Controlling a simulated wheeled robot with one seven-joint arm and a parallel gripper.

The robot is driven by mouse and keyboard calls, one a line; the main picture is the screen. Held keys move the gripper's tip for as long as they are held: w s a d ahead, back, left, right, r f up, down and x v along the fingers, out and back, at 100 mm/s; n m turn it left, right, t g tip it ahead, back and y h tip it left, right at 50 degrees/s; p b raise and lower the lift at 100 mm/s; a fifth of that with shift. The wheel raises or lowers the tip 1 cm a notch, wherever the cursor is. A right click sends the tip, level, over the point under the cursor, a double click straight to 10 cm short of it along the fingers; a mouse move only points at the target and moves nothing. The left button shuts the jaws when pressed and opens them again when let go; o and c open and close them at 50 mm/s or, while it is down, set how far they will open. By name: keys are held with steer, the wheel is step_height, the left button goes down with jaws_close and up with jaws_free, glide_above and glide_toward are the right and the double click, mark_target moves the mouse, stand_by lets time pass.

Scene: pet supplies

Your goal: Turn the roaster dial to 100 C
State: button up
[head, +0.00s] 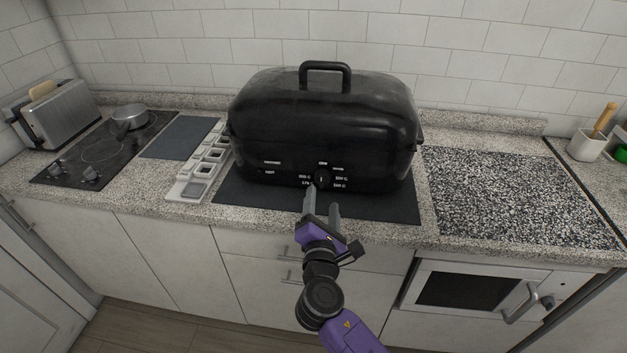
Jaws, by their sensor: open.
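The black roaster (320,125) with a lid and top handle stands on a dark mat (235,196) on the counter. Its round black dial (322,178) is low on the front, with small white markings around it that are too small to read surely. The dial shows a small light mark, but I cannot tell its setting. My gripper (322,200) points at the roaster front, just below and in front of the dial. Its two grey fingers are apart with nothing seen between them. I cannot tell whether a fingertip touches the dial.
Left of the roaster are a white compartment tray (187,189), a dark mat (180,137), a cooktop (85,160) with a small pot (129,119), and a toaster (62,115). A speckled board (510,195) lies to the right, with a white utensil holder (588,142) beyond.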

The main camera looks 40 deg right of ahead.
mark_target(323, 183)
steer(key=p+x, duration=0.1)
steer(key=x, duration=0.6)
steer(key=shift+w+d, duration=0.25)
steer(key=shift+c, duration=0.2)
jaws_close()
steer(key=shift+f, duration=0.1)
steer(key=shift+b, duration=0.3)
